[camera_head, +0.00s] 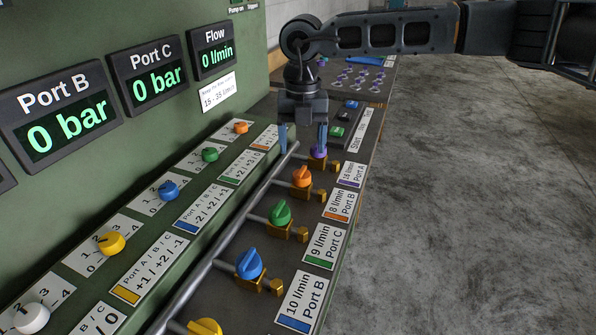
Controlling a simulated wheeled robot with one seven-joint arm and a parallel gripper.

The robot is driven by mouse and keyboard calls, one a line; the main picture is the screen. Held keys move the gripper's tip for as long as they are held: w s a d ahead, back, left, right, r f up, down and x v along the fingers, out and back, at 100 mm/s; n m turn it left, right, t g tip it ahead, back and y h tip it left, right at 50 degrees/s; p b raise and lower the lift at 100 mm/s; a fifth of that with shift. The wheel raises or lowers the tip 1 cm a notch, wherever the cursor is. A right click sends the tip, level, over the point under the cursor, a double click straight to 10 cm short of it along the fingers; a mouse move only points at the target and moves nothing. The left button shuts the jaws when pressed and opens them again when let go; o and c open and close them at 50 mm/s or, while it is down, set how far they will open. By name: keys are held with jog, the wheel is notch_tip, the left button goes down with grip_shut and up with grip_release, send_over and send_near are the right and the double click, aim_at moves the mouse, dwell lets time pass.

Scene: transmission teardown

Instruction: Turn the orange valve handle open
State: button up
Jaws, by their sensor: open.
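The orange valve handle (302,176) sits on a brass valve body beside the pipe, with a label reading "8 l/min Port B" to its right. My gripper (303,146) points down with its two blue fingers apart. It is above and behind the orange handle, over the purple valve handle (318,153), whose top shows by the right finger. I cannot tell whether that finger touches the purple handle. Nothing is seen held between the fingers.
Green (280,213), blue (249,263) and yellow (205,327) valve handles line the pipe (228,245) nearer me. A small orange knob (240,127) is on the green panel. Displays for Port B (58,115), Port C (148,75) and Flow (212,50) read 0. Floor at right is clear.

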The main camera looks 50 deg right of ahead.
aim_at(302, 170)
jog(key=shift+f+p, duration=0.45)
jog(key=shift+f, duration=3.35)
jog(key=c, duration=1.1)
